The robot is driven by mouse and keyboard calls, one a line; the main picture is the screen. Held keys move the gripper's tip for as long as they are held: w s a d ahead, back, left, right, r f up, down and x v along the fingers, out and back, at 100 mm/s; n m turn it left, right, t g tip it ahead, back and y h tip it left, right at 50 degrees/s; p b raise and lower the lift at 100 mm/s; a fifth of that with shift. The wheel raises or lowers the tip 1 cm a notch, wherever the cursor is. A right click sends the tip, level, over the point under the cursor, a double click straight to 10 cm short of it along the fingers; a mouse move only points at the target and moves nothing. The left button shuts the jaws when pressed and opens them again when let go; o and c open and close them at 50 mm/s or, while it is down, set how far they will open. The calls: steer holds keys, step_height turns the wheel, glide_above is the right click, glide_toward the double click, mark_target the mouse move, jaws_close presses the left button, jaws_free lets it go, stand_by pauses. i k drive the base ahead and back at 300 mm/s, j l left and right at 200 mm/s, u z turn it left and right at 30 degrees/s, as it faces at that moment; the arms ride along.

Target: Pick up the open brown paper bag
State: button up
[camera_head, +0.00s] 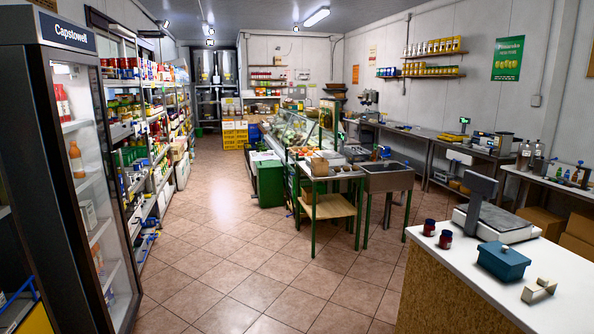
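A small tan, boxy item (320,166) stands on the small green-legged table in the middle of the room. It may be the open brown paper bag, but it is too small to tell whether it is paper or has an open top. No other thing in view looks clearly like a paper bag. My gripper and arm do not show in this view.
The green-legged table (331,207) stands beside a sink stand (390,181), before the glass display counter (293,130). A counter (462,277) with a scale (497,222) and blue box (503,260) fills the right front. A fridge (85,180) and shelves line the left. Tiled floor (215,240) between is clear.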

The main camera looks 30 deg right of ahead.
mark_target(319, 166)
steer(key=i+l+z, duration=0.3)
steer(key=i, duration=0.45)
steer(key=i+l+z, duration=0.3)
steer(key=i, duration=0.5)
steer(key=i+z, duration=0.3)
steer(key=i, duration=1.4)
steer(key=i+l+u, duration=0.1)
steer(key=i, duration=0.8)
steer(key=i+l, duration=0.15)
steer(key=i, duration=0.8)
steer(key=i+l+u, duration=0.1)
steer(key=i, duration=0.8)
